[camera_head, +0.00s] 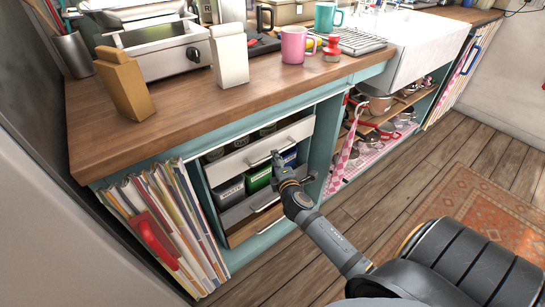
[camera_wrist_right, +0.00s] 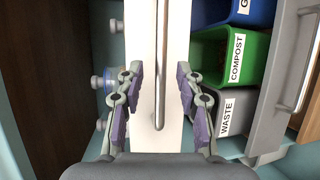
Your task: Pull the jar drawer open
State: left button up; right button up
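The jar drawer has a white front (camera_head: 240,160) under the wooden worktop, with a slim metal bar handle. Jar tops (camera_head: 267,130) show above its upper edge. My right gripper (camera_head: 278,160) is at the right part of this front. In the right wrist view, the white front (camera_wrist_right: 145,60) and its handle (camera_wrist_right: 161,70) run upright through the middle. My right gripper (camera_wrist_right: 159,95) is open, with its purple-padded fingers on either side of the handle and not touching it. Jars (camera_wrist_right: 106,82) show left of the front. My left gripper is not in view.
Labelled bins, including a green compost bin (camera_wrist_right: 232,62) and a grey waste bin (camera_wrist_right: 220,112), sit below the jar drawer in a grey-fronted drawer (camera_wrist_right: 283,80). Magazines (camera_head: 165,225) stand at the cabinet's left end. Bare wooden floor (camera_head: 385,205) lies in front.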

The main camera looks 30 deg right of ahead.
jog(key=x, duration=0.4)
jog(key=shift+w+d+f, duration=0.1)
jog(key=shift+w, duration=0.15)
grip_shut()
